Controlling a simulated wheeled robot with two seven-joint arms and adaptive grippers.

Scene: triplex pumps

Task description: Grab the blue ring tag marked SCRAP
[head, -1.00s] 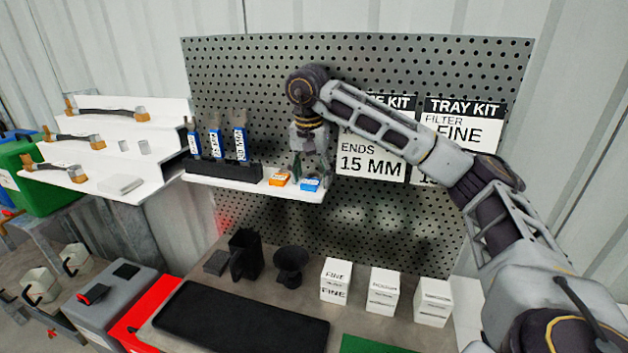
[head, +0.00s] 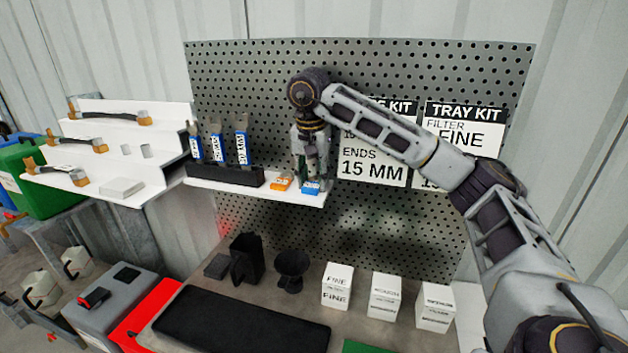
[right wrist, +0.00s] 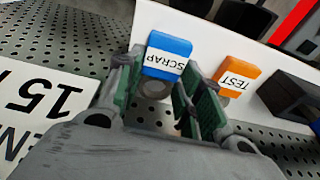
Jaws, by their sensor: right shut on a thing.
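The blue ring tag (head: 311,188) is at the right end of the small white shelf. In the right wrist view the blue tag (right wrist: 168,57) shows its SCRAP label upside down, with a round ring part just below the label. My right gripper (head: 311,178) points down over it and is shut on it. In the right wrist view the fingers (right wrist: 162,92) stand on both sides of the ring part, which they partly hide. My left gripper is not in view.
An orange TEST tag (head: 281,184) lies just left of the blue one, close to my fingers. A black rack (head: 225,172) with several blue-labelled tools stands further left. The perforated board (head: 260,75) rises close behind the shelf (head: 255,190).

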